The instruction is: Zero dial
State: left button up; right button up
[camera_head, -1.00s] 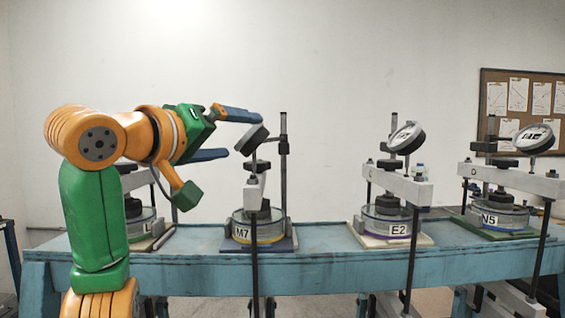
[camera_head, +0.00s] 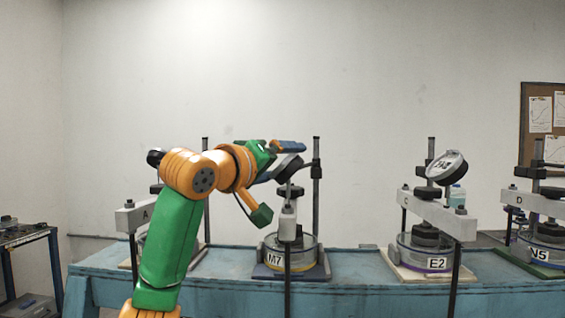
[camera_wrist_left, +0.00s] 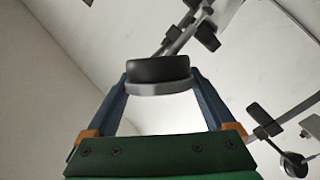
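The M7 stand's dial gauge (camera_head: 290,170) is tilted and shows mostly as a dark disc, partly covered by my left gripper (camera_head: 284,160). In the left wrist view, the dial (camera_wrist_left: 158,72) lies between the fingertips of my left gripper (camera_wrist_left: 159,82), a dark body with a grey rim. The blue fingers are spread wide, one at each side of the dial. Whether they touch it I cannot tell. The dial's face and hand are hidden in both views. The M7 dish (camera_head: 290,250) sits below on its base. My right gripper is not in view.
Similar stands carry a white-faced dial (camera_head: 446,168) over dish E2 (camera_head: 425,262) and, at the far right, dish N5 (camera_head: 540,254). Stand A (camera_head: 145,214) is partly behind my left arm. All stand on a blue bench (camera_head: 345,290). A dark side table (camera_head: 30,238) is at left.

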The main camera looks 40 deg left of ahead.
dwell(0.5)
pick_arm(q)
jog(key=shift+m, duration=0.3)
jog(key=shift+f+m+t+h+b, duration=0.1)
jog(key=shift+m+t+h+b, duration=0.35)
jog(key=shift+h+b, duration=0.2)
jog(key=shift+m+t+h+b, duration=0.4)
jog(key=shift+m+t+h, duration=0.35)
jog(key=shift+m+h, duration=0.35)
jog(key=shift+m+t+h, duration=0.4)
jog(key=shift+m+h, duration=0.55)
jog(key=shift+d+r+m+h, duration=0.1)
jog(key=shift+r+m+h, duration=0.1)
jog(key=shift+m+h, duration=1.4)
jog(key=shift+h, duration=0.5)
